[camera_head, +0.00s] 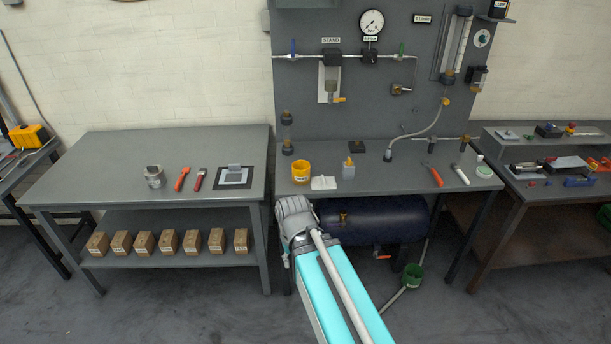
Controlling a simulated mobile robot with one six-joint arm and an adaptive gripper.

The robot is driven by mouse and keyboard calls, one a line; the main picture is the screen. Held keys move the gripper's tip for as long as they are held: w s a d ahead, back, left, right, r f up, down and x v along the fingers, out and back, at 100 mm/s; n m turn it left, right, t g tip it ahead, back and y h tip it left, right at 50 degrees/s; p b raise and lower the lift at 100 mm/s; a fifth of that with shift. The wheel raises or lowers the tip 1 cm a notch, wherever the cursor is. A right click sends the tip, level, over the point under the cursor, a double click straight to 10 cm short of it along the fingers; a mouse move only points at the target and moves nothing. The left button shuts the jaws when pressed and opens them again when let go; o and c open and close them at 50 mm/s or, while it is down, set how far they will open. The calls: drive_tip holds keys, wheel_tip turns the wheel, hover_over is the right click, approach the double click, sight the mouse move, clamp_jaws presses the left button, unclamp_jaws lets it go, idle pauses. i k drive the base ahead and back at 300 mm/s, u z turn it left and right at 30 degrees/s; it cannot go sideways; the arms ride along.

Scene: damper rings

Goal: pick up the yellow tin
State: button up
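The yellow tin (301,173) stands upright on the left part of the middle grey bench (400,182), near its left edge. It is a short yellow cylinder with a dark opening at the top and a mark on its front. My arm reaches up from the bottom, and its grey end joint shows in front of the bench edge, just below the tin. No fingers of my gripper show in this view. The tin stands free, with nothing gripping it.
A white cloth (323,183) lies right of the tin, and a bottle with an orange cap (348,168) stands beyond it. A grey gauge panel (320,110) rises behind. The left bench (120,160) holds a grey can (155,177) and red-handled tools (182,179).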

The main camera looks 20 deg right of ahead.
sight(300, 168)
drive_tip(key=u, duration=0.1)
drive_tip(key=i, duration=1)
drive_tip(key=z, duration=0.1)
